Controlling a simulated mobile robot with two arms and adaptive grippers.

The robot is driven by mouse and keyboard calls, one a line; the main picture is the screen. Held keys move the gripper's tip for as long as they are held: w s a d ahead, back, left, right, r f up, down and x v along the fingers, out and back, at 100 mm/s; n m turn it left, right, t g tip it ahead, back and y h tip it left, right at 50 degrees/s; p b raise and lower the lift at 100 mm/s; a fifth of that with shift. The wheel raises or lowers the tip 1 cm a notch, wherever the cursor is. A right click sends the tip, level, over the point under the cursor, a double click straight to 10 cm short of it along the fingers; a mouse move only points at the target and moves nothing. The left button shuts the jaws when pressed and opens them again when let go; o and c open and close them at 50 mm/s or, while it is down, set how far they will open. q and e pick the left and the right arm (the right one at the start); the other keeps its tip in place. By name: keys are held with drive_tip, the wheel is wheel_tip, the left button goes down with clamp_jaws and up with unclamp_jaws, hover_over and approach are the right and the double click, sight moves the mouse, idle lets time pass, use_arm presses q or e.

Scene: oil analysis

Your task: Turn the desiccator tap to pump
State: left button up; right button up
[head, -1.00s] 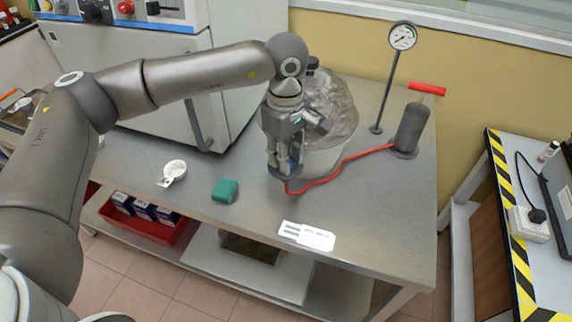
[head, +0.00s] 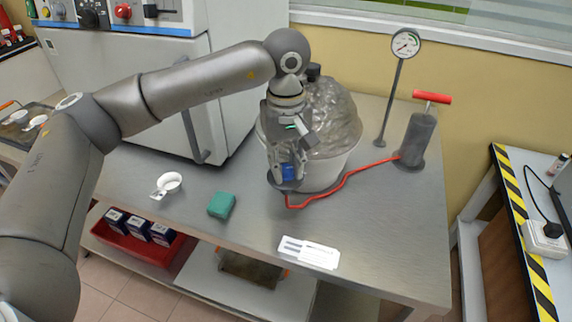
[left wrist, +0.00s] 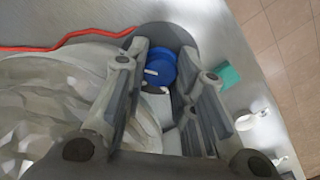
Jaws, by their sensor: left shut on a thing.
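The desiccator (head: 335,120), a white vessel with a clear glassy lid, stands on the metal bench. Its blue tap (head: 287,172) sits at its front left, on a dark round base where the red hose (head: 345,178) ends. My left gripper (head: 287,176) points down over the tap, fingers around it. In the left wrist view the blue tap (left wrist: 161,68) shows between the fingers of the left gripper (left wrist: 166,72), which is shut on it. The tap's setting is too small to read. My right gripper is not in view.
A hand pump (head: 416,138) with a red handle and a dial gauge (head: 405,43) on a stand are at the back right.

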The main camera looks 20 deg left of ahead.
sight(286, 168)
use_arm(q)
drive_tip(key=shift+w+r, duration=0.1)
drive_tip(key=shift+r, duration=0.1)
drive_tip(key=o, duration=0.7)
drive_tip(key=shift+c, duration=0.2)
drive_tip(key=o, duration=0.4)
drive_tip(key=shift+f, duration=0.1)
drive_tip(key=shift+r, duration=4)
